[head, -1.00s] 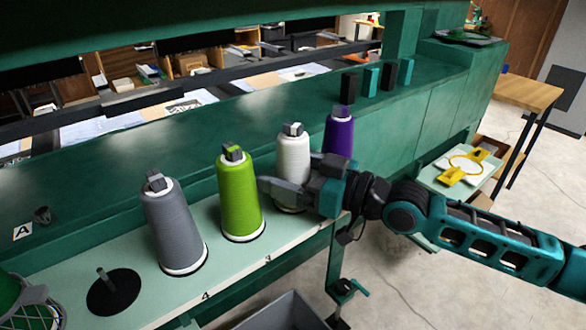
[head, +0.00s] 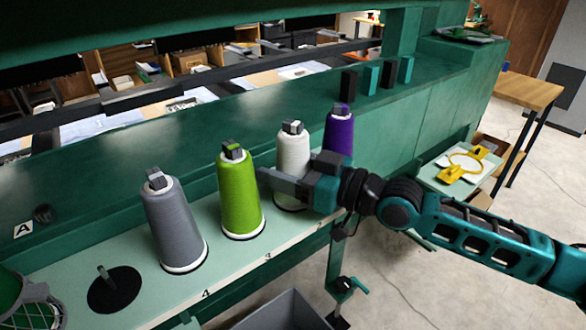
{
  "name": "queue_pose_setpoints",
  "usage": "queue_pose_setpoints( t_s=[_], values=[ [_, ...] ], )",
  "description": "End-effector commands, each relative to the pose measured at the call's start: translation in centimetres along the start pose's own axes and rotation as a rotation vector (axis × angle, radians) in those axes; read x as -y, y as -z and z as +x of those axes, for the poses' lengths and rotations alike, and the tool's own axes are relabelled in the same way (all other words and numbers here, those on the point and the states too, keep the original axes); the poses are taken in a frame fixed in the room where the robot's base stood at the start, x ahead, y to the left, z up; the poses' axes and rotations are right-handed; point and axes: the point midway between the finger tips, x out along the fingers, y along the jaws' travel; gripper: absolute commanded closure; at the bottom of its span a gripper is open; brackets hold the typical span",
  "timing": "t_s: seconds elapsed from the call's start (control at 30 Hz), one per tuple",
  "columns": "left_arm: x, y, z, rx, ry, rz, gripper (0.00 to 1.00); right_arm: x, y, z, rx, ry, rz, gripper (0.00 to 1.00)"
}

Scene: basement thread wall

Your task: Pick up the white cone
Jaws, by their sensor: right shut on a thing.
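The white cone (head: 293,153) stands upright on the pale green shelf, between the green cone (head: 239,193) and the purple cone (head: 339,133). My right gripper (head: 282,184) reaches in from the right across the lower part of the white cone. It is shut on the white cone, and its near finger hides part of the cone. The far finger is hidden. The cone's base still appears at shelf level. My left gripper is not in view.
A grey cone (head: 172,222) stands left of the green one. An empty black disc with a peg (head: 114,290) is further left. A grey bin (head: 283,312) is below the shelf (head: 232,270). The green machine wall rises behind the cones.

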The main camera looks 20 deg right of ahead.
Motion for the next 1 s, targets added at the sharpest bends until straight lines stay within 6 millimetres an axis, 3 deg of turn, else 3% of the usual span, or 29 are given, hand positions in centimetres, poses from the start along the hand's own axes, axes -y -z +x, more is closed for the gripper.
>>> queue_pose_setpoints(
  t_s=[0.27, 0.47, 0.67, 1.0],
  values=[
    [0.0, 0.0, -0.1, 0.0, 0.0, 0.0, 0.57, 0.0, 0.2, 0.0, -0.002, 0.0, -0.001, 0.75],
    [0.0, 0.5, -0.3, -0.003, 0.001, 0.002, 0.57, 0.0, 1.7, 0.0, -0.005, 0.001, -0.002, 0.75],
    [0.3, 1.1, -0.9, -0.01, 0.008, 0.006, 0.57, 0.0, 5.4, 0.0, -0.007, 0.001, -0.004, 0.75],
    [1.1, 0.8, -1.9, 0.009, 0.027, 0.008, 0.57, 0.0, 14.6, 0.0, -0.007, 0.001, -0.006, 0.75]
  ],
)
